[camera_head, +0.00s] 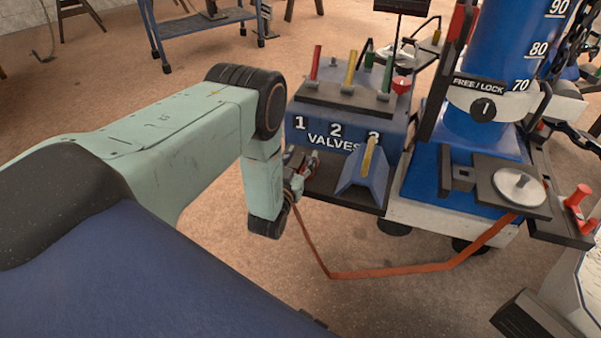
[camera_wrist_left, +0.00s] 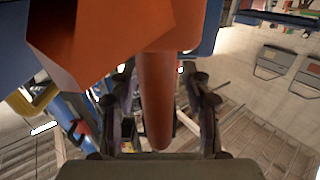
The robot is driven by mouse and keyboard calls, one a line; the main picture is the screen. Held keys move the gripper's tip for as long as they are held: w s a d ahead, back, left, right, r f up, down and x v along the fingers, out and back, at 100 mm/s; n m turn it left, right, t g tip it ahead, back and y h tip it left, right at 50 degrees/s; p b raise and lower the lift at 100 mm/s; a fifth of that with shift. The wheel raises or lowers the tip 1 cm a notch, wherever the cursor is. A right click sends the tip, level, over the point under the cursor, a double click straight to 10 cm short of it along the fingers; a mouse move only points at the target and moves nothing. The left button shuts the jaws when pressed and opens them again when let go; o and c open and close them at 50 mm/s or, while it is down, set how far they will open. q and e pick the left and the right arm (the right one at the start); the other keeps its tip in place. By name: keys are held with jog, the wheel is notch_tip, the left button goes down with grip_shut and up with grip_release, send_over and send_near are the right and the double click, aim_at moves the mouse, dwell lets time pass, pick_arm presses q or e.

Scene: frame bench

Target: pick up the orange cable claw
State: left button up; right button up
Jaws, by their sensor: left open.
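In the left wrist view an orange claw (camera_wrist_left: 156,95) shows as a rounded rod. It hangs between the two dark fingers of my left gripper (camera_wrist_left: 158,112), with a gap on each side. A wide orange block (camera_wrist_left: 100,38) fills the top left of that view. In the head view my left gripper (camera_head: 303,165) is at the left edge of the valve stand, partly behind my wrist. The claw is not clear there. An orange cable (camera_head: 400,271) drops from beside my gripper, bends low and rises to the blue base at right. My right gripper is not in view.
The valve stand (camera_head: 316,120) has red, yellow and green levers and a dark lower shelf (camera_head: 322,178). A blue column (camera_head: 487,85) with a FREE/LOCK dial stands to its right. A blue cart (camera_head: 195,22) is at the back. Floor is clear below the cable.

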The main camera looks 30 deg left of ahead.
pick_arm(q)
grip_shut()
dwell(0.3)
dwell(0.5)
